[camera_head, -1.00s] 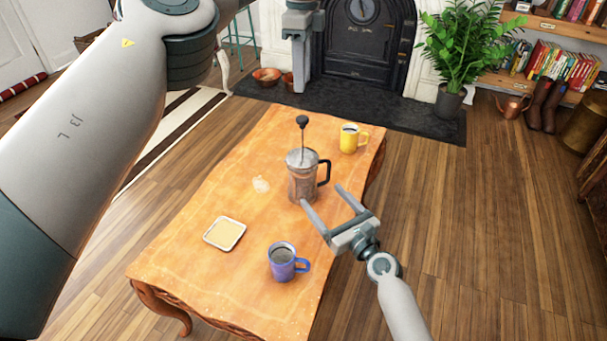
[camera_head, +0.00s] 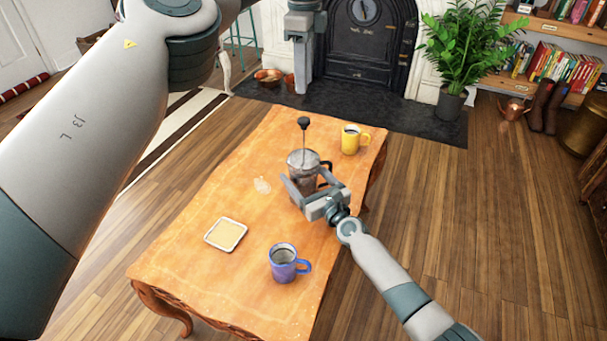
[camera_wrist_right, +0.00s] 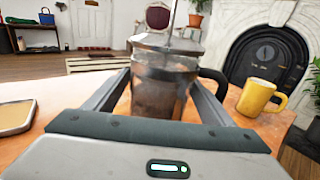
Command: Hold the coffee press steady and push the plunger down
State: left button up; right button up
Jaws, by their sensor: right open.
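The coffee press (camera_head: 302,164) stands upright on the wooden table (camera_head: 190,265), with its plunger rod and black knob (camera_head: 304,123) raised high above the lid. My right gripper (camera_head: 306,192) is open, with its fingers on either side of the press's glass body. In the right wrist view the press (camera_wrist_right: 160,85) stands between the two fingers (camera_wrist_right: 155,100), its black handle to the right. I cannot tell whether the fingers touch the glass. My left gripper (camera_head: 300,75) hangs pointing down beyond the table's far end, well away from the press; its jaws are unclear.
A yellow mug (camera_head: 350,140) stands behind and right of the press. A blue mug (camera_head: 283,264) and a square coaster (camera_head: 226,235) are on the near part of the table. A potted plant (camera_head: 452,100) stands on the floor near the fireplace.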

jog(key=shift+w+f, duration=0.1)
jog(key=shift+w, duration=0.15)
